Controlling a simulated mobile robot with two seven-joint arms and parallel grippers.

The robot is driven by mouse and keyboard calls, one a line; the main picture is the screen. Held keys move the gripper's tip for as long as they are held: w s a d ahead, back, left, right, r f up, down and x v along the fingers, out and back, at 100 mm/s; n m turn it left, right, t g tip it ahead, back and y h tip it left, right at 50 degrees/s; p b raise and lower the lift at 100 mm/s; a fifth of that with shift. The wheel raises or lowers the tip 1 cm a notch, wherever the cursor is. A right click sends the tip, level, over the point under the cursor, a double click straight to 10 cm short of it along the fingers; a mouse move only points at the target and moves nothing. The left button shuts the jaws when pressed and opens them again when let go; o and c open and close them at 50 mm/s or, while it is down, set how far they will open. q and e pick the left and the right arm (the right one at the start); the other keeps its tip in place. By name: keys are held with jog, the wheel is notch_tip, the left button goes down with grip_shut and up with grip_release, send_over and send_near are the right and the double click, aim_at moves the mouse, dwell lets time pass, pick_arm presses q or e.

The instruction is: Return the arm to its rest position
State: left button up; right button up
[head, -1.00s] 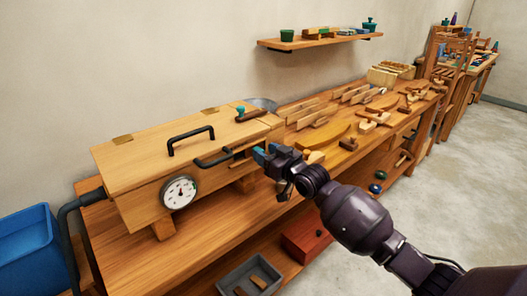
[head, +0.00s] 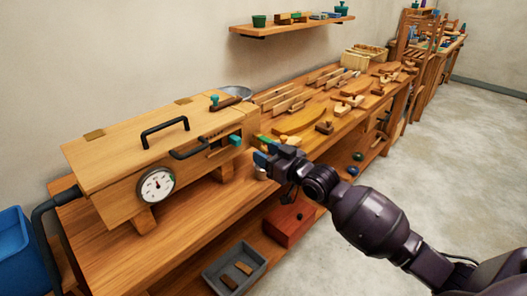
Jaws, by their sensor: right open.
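My right arm comes in from the lower right in the head view. Its gripper (head: 262,150) is open, with blue-tipped fingers, just right of the wooden steam box (head: 110,160). The gripper looks empty and apart from the box. The box has black handles (head: 165,132), a round dial (head: 157,185) and a teal knob on its right end (head: 235,140). My left gripper does not show.
The wooden workbench (head: 120,255) carries the box and several wooden parts and tools behind the gripper. A grey tray (head: 235,268) and a red box (head: 290,222) sit below. A blue bin (head: 12,250) stands at left. Open floor (head: 450,150) lies to the right.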

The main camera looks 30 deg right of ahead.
jog(key=s+a+f+m+g+h, duration=0.1)
jog(key=s+f+m+g+h, duration=0.2)
jog(key=s+f, duration=2.3)
jog(key=s+g+h, duration=0.2)
jog(key=s+h, duration=0.1)
jog(key=shift+s+a+f+g, duration=0.2)
jog(key=shift+s+f+g, duration=0.05)
jog(key=shift+f+g, duration=0.1)
